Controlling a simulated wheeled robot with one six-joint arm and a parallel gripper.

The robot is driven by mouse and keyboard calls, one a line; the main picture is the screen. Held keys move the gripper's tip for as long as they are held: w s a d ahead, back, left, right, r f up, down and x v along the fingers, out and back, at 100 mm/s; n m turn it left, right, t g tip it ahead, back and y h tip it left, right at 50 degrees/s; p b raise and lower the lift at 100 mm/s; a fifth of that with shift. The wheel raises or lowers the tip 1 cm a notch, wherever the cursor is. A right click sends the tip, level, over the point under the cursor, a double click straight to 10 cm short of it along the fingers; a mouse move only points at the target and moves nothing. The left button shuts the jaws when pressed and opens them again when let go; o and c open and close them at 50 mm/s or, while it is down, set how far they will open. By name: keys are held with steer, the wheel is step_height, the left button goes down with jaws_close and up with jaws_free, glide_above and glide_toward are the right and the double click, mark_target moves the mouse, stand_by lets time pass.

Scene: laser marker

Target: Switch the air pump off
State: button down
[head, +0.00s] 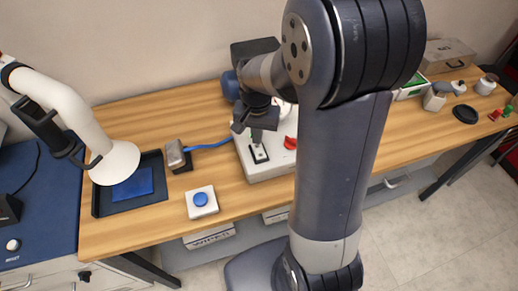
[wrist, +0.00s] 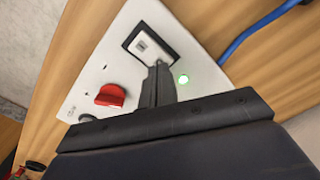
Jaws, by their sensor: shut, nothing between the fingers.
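The air pump (head: 270,170) is a white box on the wooden bench; its top panel (wrist: 125,75) fills much of the wrist view. On it are a black-framed rocker switch (wrist: 150,45) with a white face, a red knob (wrist: 110,96) and a lit green lamp (wrist: 183,79). The switch (head: 259,154) and red knob (head: 290,143) also show in the head view. My gripper (wrist: 158,68) is shut and empty, pointing down at the panel, its tips close beside the switch's edge. I cannot tell whether they touch it. My gripper (head: 258,138) partly covers the pump's back in the head view.
A white box with a blue button (head: 201,200) stands left of the pump. A blue hose (head: 210,145) runs to a small metal nozzle (head: 177,155). A dark tray (head: 103,203) lies under a white extraction arm (head: 75,110). Several small items stand at the bench's right end.

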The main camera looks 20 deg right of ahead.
steer(key=shift+f+b, duration=0.65)
steer(key=shift+f, duration=0.25)
stand_by(0.3)
steer(key=shift+r+p, duration=2.9)
steer(key=shift+r, duration=0.7)
steer(key=shift+f, duration=0.2)
step_height(320, 180, down, 7)
steer(key=b, duration=0.6)
steer(key=shift+r, duration=0.2)
steer(key=shift+r+p, duration=0.15)
steer(key=shift+p, duration=0.15)
